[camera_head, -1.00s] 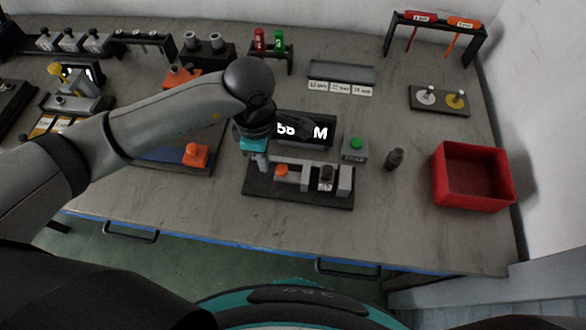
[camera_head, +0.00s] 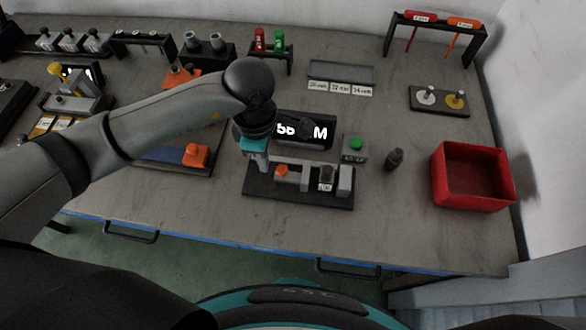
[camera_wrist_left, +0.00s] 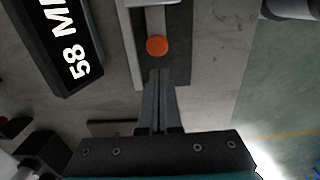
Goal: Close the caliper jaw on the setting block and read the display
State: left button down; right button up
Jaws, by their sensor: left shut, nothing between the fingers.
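The caliper fixture is a dark base (camera_head: 300,196) on the bench in front of me, with a grey sliding jaw carrying an orange knob (camera_head: 281,170). A block with a dark knob and a label (camera_head: 326,179) stands right of it, beside a grey upright jaw (camera_head: 345,181). Whether the sliding jaw touches the block is too small to tell. The black display (camera_head: 318,142) behind shows "58" and an "M", partly covered by my arm. My left gripper (camera_wrist_left: 159,73) is shut and empty, its fingertips just short of the orange knob (camera_wrist_left: 157,46).
A grey box with a green button (camera_head: 354,148) stands right of the display. A dark weight-like piece (camera_head: 394,158) and a red bin (camera_head: 472,178) are further right. Another plate with an orange block (camera_head: 196,155) lies left. The bench front edge is clear.

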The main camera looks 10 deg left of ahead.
aim_at(281, 168)
pick_arm(q)
jog(key=shift+f, duration=0.1)
dwell(0.3)
jog(key=shift+f+b, duration=1.55)
jog(key=shift+b, duration=0.05)
jog(key=shift+s+d+b, duration=0.15)
jog(key=shift+d+b, duration=0.25)
jog(key=shift+d, duration=2)
jog(key=shift+a, duration=0.3)
dwell(0.4)
jog(key=shift+a, duration=0.25)
jog(key=shift+a+r, duration=0.1)
jog(key=shift+r, duration=0.1)
jog(key=shift+a+r+p, duration=0.1)
jog(key=shift+r+p, duration=2.6)
jog(key=shift+r, duration=1.15)
